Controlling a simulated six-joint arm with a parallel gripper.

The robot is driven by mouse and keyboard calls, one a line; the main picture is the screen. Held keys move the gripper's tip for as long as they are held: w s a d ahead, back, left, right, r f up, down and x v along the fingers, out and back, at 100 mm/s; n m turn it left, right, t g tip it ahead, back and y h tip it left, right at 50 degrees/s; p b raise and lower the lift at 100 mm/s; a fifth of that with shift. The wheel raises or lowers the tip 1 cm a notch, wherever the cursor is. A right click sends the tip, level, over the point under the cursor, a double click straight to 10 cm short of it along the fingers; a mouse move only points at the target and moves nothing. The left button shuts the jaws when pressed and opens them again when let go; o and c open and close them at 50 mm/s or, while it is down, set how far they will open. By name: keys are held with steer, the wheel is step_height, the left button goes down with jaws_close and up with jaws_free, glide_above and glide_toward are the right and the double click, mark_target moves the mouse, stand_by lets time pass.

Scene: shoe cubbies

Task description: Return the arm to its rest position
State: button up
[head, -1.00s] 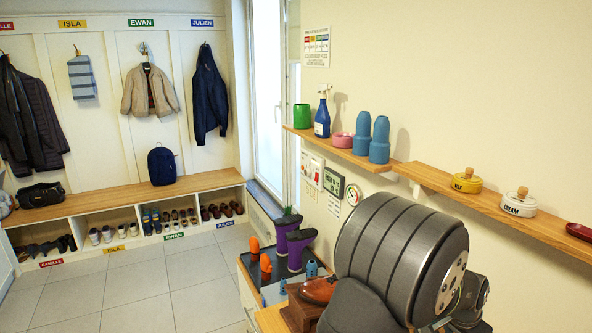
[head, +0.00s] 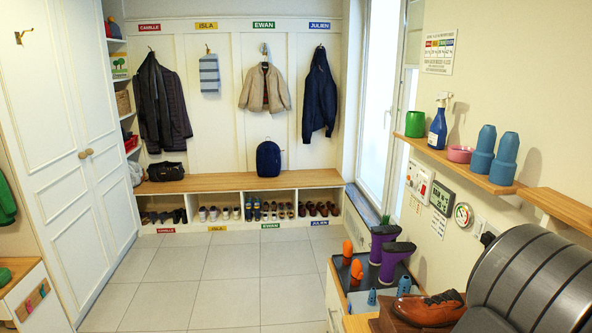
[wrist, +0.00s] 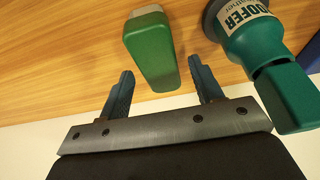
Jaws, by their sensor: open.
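My gripper (wrist: 160,95) shows in the wrist view with its two fingers spread wide and nothing held between them. A green tapered block-like object (wrist: 152,50) with a pale end lies on a wooden surface just beyond the fingertips, apart from them. A dark green bottle (wrist: 262,60) with a partly readable label lies to the right of the right finger. In the head view my grey arm link fills the lower right corner, and the gripper itself is out of that view.
A shelf (head: 462,168) carries a green cup (head: 415,124), a spray bottle (head: 438,125) and blue containers. Below stand purple boots (head: 395,262) and a brown shoe (head: 428,309). The cubby bench (head: 222,184) stands at the back. The tiled floor (head: 195,290) is clear.

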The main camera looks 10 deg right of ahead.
steer(key=shift+f, duration=0.75)
steer(key=v, duration=1.2)
steer(key=x, duration=1.2)
steer(key=shift+f, duration=0.4)
steer(key=r, duration=0.5)
steer(key=shift+s, duration=0.3)
steer(key=s+a+r, duration=0.3)
steer(key=s+r, duration=0.3)
steer(key=s, duration=0.4)
steer(key=w+a+r+n+t, duration=0.1)
steer(key=w+a+r+n, duration=0.15)
steer(key=w, duration=0.85)
steer(key=w+a+r+n, duration=0.2)
steer(key=w+a+r, duration=0.15)
steer(key=w, duration=0.85)
steer(key=w+a+r+n, duration=0.2)
steer(key=w+a, duration=0.6)
steer(key=w, duration=0.1)
steer(key=w+a+r+n+t+y, duration=0.1)
steer(key=w+a+r+n, duration=0.1)
steer(key=w+a, duration=0.6)
steer(key=shift+w, duration=0.5)
